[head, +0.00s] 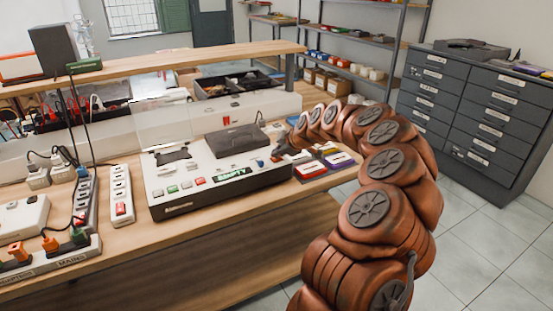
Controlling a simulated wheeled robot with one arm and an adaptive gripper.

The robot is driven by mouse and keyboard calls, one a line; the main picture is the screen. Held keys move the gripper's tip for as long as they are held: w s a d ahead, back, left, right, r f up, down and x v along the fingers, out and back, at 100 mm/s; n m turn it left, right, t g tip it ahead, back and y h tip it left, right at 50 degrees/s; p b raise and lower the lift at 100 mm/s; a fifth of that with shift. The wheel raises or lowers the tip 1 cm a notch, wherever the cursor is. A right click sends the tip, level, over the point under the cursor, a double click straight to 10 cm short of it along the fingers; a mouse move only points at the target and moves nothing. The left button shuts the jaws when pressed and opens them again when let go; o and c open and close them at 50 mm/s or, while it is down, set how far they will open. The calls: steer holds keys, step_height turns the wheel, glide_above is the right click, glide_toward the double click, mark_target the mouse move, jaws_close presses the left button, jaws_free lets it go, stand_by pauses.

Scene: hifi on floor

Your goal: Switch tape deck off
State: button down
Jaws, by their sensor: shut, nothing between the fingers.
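The tape deck (208,190) stands on the wooden workbench, a low cream-topped unit with a dark front edge. My arm reaches in from the right, and my gripper (281,151) is at the deck's right end, seen small and partly hidden. It is shut and empty. I cannot tell whether it touches the deck.
Coloured cassette-like boxes (322,164) lie right of the deck, close to my gripper. White power strips (121,195) with red switches and plugged cables stand to the left. A shelf (160,62) runs behind. Grey drawer cabinets (470,110) stand at right, with open floor before them.

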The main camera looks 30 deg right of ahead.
mark_target(278, 159)
steer(key=shift+r, duration=0.15)
steer(key=shift+r+b, duration=0.35)
steer(key=shift+r, duration=0.35)
steer(key=shift+r, duration=3)
